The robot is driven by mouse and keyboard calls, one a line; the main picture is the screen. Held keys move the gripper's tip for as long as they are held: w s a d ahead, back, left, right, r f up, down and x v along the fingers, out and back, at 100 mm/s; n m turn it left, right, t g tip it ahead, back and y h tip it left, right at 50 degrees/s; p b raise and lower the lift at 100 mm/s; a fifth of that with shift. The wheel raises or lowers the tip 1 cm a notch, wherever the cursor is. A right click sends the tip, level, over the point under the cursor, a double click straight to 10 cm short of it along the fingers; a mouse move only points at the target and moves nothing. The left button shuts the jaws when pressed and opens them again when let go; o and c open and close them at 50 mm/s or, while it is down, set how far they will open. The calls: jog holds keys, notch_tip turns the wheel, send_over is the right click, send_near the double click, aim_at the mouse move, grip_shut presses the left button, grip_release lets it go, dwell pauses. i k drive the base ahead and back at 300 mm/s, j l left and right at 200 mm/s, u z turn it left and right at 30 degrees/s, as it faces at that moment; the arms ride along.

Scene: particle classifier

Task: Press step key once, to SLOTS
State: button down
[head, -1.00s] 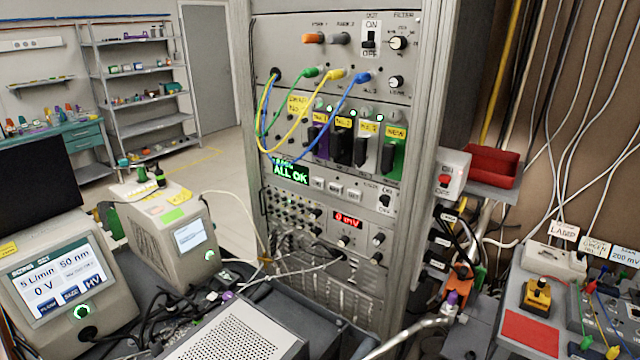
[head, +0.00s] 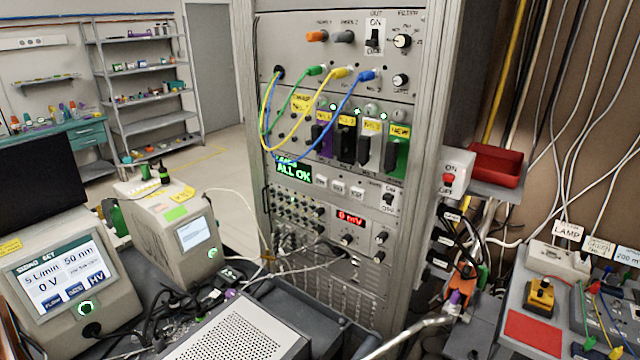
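The instrument rack (head: 330,85) stands in the middle of the head view. Its small display (head: 293,170) shows green text reading ALL OK, with a smaller line above that I cannot read clearly. A row of small pale keys (head: 338,187) sits just right of the display. Their labels are too small to read, so I cannot tell which one is the step key. Above them is a row of module slots with purple, black, white and green modules (head: 396,155), several with yellow labels and green lights. My gripper is not in view.
Yellow, green and blue cables (head: 305,105) loop in front of the rack's left side, down near the display. A perforated metal box (head: 235,335) and dark equipment fill the foreground. A red tray (head: 496,165) and a red-button switch box (head: 455,172) stick out at the right.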

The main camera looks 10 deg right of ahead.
aim_at(322, 181)
jog(key=i+u, duration=0.1)
jog(key=u, duration=0.4)
jog(key=l+u, duration=0.1)
jog(key=u, duration=0.35)
jog(key=i+l+u, duration=0.1)
jog(key=u, duration=0.4)
jog(key=l+u, duration=0.1)
jog(key=u, duration=0.35)
jog(key=i+l+u, duration=0.1)
jog(key=u, duration=0.4)
